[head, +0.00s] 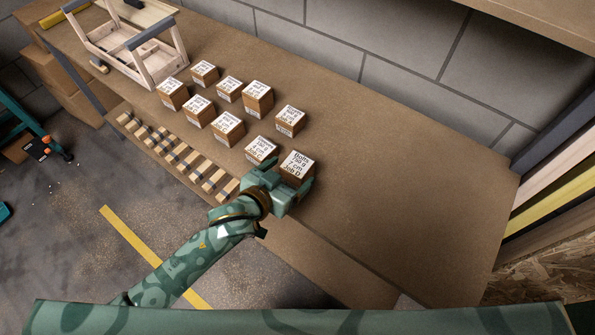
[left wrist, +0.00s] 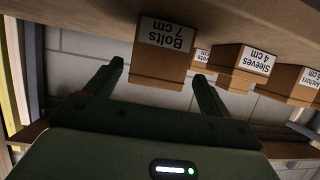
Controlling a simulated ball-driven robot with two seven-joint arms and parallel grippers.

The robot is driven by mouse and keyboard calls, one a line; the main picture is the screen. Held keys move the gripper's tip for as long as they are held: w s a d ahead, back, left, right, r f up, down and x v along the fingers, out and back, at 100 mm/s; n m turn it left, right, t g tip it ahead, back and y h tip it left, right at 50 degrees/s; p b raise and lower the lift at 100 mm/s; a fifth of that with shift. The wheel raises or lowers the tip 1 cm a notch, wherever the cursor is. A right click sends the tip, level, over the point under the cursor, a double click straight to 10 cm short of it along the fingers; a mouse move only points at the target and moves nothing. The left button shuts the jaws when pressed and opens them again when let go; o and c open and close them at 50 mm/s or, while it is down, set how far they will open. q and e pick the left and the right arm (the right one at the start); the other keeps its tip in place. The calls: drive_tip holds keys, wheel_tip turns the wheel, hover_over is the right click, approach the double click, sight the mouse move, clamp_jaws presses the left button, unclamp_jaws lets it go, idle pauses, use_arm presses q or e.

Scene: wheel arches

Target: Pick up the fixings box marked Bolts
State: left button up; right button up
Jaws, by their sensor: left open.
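The fixings box marked Bolts (head: 297,164) is a brown cardboard box with a white label on top, standing on the bench at the near right end of a group of similar boxes. In the left wrist view the Bolts box (left wrist: 162,67) appears upside down, its label reading "Bolts 7 cm". My left gripper (head: 288,180) is open at the near side of this box. In the left wrist view its fingers show on either side of the box, with gaps; how far they reach along its sides is unclear. My right gripper is out of view.
A Sleeves box (left wrist: 241,67) stands beside the Bolts box in the left wrist view. Several more labelled boxes (head: 228,126) stand behind and left. The bench (head: 400,190) is clear to the right. A wooden frame (head: 140,50) stands far left.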

sight(301, 164)
use_arm(q)
drive_tip(key=b+x, duration=0.2)
drive_tip(key=x, duration=0.2)
drive_tip(key=shift+w+d+f, duration=0.1)
drive_tip(key=shift+d+f, duration=0.05)
drive_tip(key=shift+d, duration=0.2)
drive_tip(key=shift+w+d+f, duration=0.1)
drive_tip(key=shift+w+d, duration=0.15)
drive_tip(key=shift+w, duration=0.15)
